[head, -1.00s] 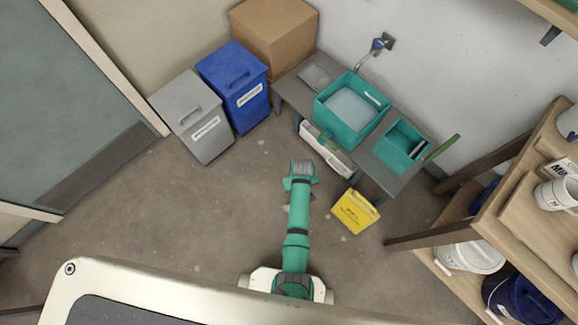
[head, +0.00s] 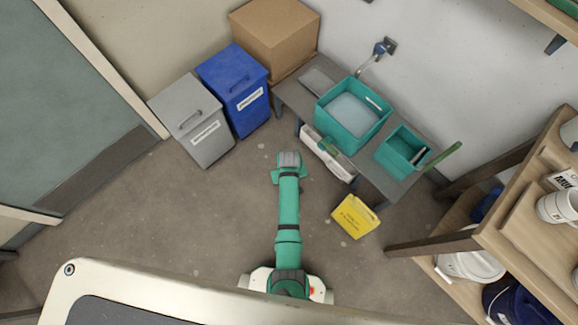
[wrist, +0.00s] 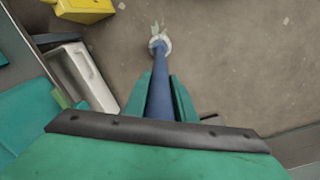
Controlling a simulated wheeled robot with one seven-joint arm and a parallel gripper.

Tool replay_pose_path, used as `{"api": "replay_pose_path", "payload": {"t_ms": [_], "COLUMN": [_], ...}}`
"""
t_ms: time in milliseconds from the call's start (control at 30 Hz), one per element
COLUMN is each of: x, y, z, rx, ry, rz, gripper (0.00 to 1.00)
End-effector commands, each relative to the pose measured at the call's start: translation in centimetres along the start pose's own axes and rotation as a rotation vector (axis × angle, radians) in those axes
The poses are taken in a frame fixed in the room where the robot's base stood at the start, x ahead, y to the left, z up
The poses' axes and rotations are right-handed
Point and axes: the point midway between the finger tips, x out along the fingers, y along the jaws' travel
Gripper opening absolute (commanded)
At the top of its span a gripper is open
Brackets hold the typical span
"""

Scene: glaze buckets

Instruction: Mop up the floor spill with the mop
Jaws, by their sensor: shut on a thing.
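My gripper (wrist: 160,82) is shut on the blue handle of the mop (wrist: 161,65). In the wrist view the handle runs away from between the fingers to a pale, round mop head near the floor. I cannot tell whether the head touches the floor. No spill can be made out on the visible floor; any part beneath my arm or the mop head is hidden.
A yellow bucket-like box or sign (head: 355,216) stands right of my arm. A white trough (head: 327,154) lies by the grey bench (head: 378,174) with teal basins. Grey (head: 192,118) and blue (head: 234,88) bins stand upper left. A wooden shelf is right. Floor (head: 170,215) at left is clear.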

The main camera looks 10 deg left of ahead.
Motion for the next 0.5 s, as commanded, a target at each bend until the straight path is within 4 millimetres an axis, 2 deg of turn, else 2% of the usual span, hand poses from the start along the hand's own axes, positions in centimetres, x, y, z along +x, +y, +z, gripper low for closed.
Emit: {"api": "replay_pose_path", "payload": {"t_ms": [500], "x": [-4.4], "y": [0.1], "z": [0.0], "rx": [0.002], "ry": [0.002], "rz": [0.000], "gripper": [0.00]}}
